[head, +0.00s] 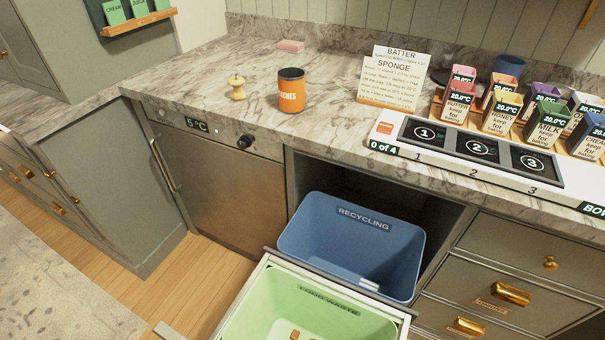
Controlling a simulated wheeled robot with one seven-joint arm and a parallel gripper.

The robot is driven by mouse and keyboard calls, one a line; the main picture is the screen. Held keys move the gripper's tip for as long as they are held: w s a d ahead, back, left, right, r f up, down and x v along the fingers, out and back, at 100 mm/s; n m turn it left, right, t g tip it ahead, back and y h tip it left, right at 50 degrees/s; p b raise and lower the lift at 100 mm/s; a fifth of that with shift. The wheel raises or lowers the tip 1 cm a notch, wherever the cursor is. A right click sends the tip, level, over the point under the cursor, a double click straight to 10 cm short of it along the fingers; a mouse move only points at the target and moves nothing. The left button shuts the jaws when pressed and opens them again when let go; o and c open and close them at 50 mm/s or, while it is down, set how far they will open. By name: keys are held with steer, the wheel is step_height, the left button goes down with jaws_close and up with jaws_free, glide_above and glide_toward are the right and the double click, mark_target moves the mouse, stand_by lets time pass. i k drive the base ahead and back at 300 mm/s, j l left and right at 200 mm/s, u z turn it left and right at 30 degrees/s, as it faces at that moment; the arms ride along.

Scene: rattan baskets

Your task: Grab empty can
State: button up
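An orange can (291,91) with a dark, open-looking top stands upright on the marble counter, left of centre in the head view. White lettering on its side ends in "CHES". I cannot tell for certain whether it is empty. Nothing touches it. My gripper is not in the head view.
An apple core (237,88) stands left of the can, with a pink block (290,45) behind. A recipe card (394,78), labelled cartons (498,111) and a numbered panel (470,150) are right. Below, a drawer is pulled out with blue recycling (350,245) and green food-waste (310,310) bins.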

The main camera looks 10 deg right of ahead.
mark_target(291, 81)
steer(key=i+j+z, duration=0.3)
steer(key=j, duration=0.25)
steer(key=i+j+z, duration=0.1)
steer(key=j+z, duration=0.15)
steer(key=j, duration=0.3)
steer(key=i+j+z, duration=0.15)
steer(key=j+z, duration=0.15)
steer(key=j, duration=0.3)
steer(key=j+z, duration=0.3)
steer(key=j, duration=0.3)
